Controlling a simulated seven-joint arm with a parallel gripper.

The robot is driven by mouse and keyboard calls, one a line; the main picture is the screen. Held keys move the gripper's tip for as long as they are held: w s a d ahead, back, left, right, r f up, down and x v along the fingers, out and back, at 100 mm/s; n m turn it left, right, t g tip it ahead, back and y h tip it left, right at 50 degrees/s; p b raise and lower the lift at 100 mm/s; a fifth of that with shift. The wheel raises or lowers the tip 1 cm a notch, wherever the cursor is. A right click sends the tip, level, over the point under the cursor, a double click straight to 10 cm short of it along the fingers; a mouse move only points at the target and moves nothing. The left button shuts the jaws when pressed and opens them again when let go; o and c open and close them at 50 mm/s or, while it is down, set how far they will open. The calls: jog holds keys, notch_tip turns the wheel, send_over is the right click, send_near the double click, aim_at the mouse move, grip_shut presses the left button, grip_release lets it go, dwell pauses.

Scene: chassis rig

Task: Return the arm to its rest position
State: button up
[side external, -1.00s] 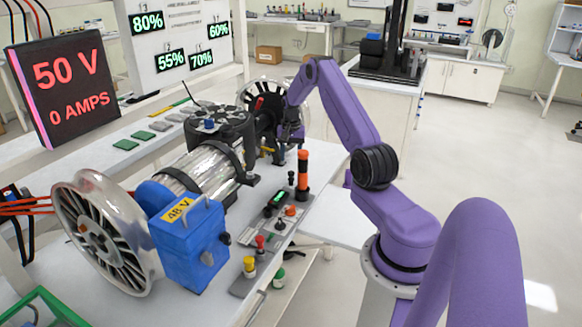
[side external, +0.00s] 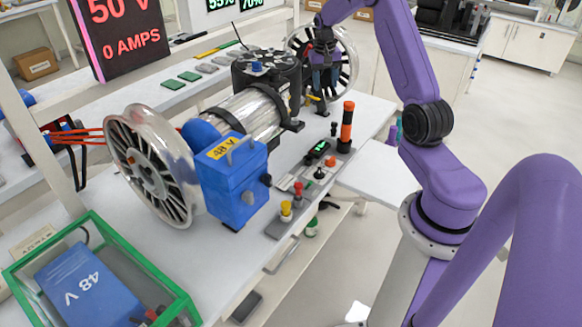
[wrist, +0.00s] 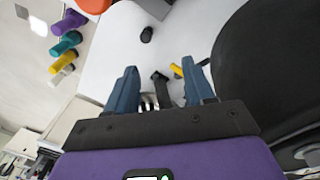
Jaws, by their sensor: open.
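My purple arm (side external: 405,60) reaches over the bench's right edge toward the far wheel. My gripper (side external: 325,82) is beside that far spoked wheel (side external: 345,48), behind the motor (side external: 265,75). In the wrist view my gripper (wrist: 159,68) has its two blue-grey fingers apart, with nothing clamped between them. A black part (wrist: 160,88) and a yellow piece (wrist: 177,70) show beyond and between the fingers. A large dark rounded body (wrist: 270,65) fills the right of the wrist view, close to the right finger.
A blue 48 V box (side external: 235,182) stands by the near wheel (side external: 150,165). An orange-and-black post (side external: 346,127) stands near the bench's right edge. A green-rimmed bin (side external: 95,222) is at lower left. Open floor lies right of the arm.

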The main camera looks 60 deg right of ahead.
jog(key=s+a+r+n+t+h, duration=0.1)
jog(key=a+r+n+h, duration=0.1)
jog(key=a+r+n, duration=0.75)
jog(key=s+a+r+n+t, duration=0.1)
jog(key=s+a, duration=0.1)
jog(key=a, duration=0.6)
jog(key=s+a+r+n, duration=0.2)
jog(key=a, duration=0.7)
jog(key=s+a+f+n+y, duration=0.2)
jog(key=s+a+n+y, duration=0.15)
jog(key=s+a, duration=0.8)
jog(key=s+a+f+n, duration=0.1)
jog(key=s+a+n, duration=0.1)
jog(key=s, duration=0.5)
jog(key=s+a+f+n+g, duration=0.1)
jog(key=s+f+n, duration=0.1)
jog(key=s, duration=0.5)
jog(key=shift+s+a+n, duration=0.2)
jog(key=shift+a+n, duration=0.15)
jog(key=shift+n, duration=0.35)
